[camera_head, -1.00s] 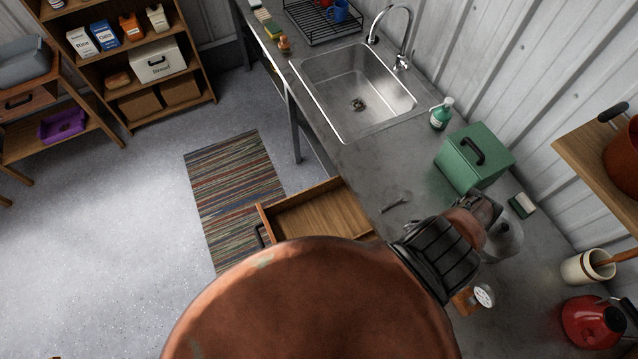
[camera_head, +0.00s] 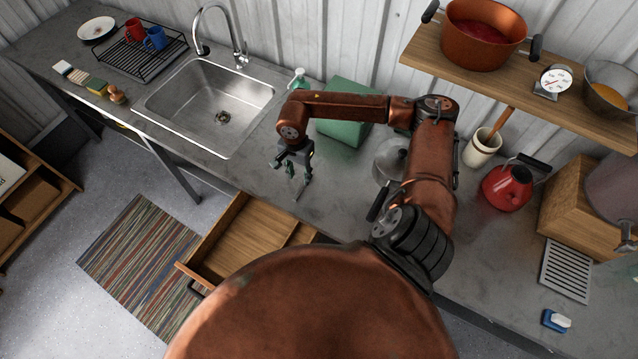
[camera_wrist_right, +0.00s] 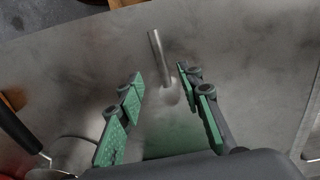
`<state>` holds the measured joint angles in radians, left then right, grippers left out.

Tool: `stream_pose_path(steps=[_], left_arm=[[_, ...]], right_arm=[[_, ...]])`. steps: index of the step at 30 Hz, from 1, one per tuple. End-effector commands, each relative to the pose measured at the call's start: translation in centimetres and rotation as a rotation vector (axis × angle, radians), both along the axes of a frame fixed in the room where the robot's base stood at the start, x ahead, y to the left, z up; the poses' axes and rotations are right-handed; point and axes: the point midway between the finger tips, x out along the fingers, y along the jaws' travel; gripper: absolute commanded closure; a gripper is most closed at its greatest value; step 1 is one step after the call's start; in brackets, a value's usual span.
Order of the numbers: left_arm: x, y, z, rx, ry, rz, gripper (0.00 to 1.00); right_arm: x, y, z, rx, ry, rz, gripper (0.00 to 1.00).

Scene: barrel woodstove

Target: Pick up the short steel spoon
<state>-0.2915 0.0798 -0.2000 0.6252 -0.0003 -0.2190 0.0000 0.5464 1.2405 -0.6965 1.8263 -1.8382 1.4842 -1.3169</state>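The short steel spoon (camera_wrist_right: 156,50) lies on the grey counter, its handle pointing away and its bowl end between the fingers in the right wrist view. In the head view the spoon (camera_head: 298,194) is a thin strip at my gripper's fingertips, mostly hidden by them. My right gripper (camera_wrist_right: 160,80) is open, with its green-padded fingers on either side of the spoon and apart from it. In the head view my right gripper (camera_head: 294,181) points down over the counter; its exact height is hard to tell. My left gripper is not in view.
An open wooden drawer (camera_head: 236,243) juts out below the counter (camera_head: 335,205). Behind my right gripper stand a green box (camera_head: 345,132) and a soap bottle (camera_head: 299,77). A metal lid (camera_head: 388,158) lies to the right, and the sink (camera_head: 205,105) is to the left.

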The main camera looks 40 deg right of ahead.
Motion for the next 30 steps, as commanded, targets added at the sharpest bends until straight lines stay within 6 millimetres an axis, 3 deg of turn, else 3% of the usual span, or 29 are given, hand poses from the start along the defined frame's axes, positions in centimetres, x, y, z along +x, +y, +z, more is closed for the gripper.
stream_pose_path(steps=[8,19,28,30], left_arm=[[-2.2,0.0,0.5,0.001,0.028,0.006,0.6],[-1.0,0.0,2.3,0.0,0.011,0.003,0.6],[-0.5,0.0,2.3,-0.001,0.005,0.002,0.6],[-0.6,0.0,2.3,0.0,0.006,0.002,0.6]], right_arm=[[0.5,-0.5,-2.2,-0.009,-0.014,0.004,0.67],[0.5,-1.1,-6.9,-0.006,-0.014,0.002,0.67],[0.5,-1.1,-7.5,-0.009,-0.014,0.002,0.67],[0.5,-1.1,-7.5,-0.009,-0.014,0.002,0.72]])
